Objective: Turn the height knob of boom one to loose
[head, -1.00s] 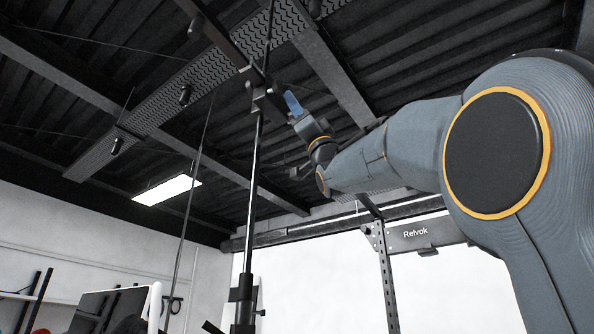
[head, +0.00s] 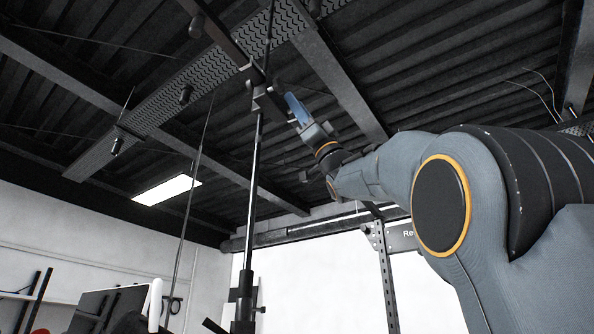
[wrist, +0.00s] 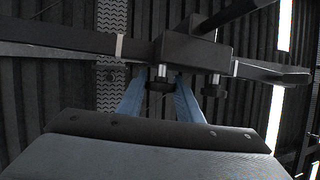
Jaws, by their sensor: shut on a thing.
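Boom one's clamp block (wrist: 195,52) is dark and boxy, at upper centre in the wrist view. Two dark knobs with bright metal stems hang below it. The left knob (wrist: 160,86) is between the blue fingers of my gripper (wrist: 160,82), which is shut on it. The right knob (wrist: 210,89) is just outside the right finger. I cannot read which way the held knob is turned. In the head view my gripper (head: 287,98) reaches the clamp (head: 266,98) at the top of the black pole from the right. The knobs are too small to tell there.
The upright pole (head: 253,200) stands left of my arm. A dark boom bar (head: 228,45) slopes up left from the clamp. A bar (wrist: 75,50) also runs left of the clamp in the wrist view. A perforated rack post (head: 385,265) stands at lower right.

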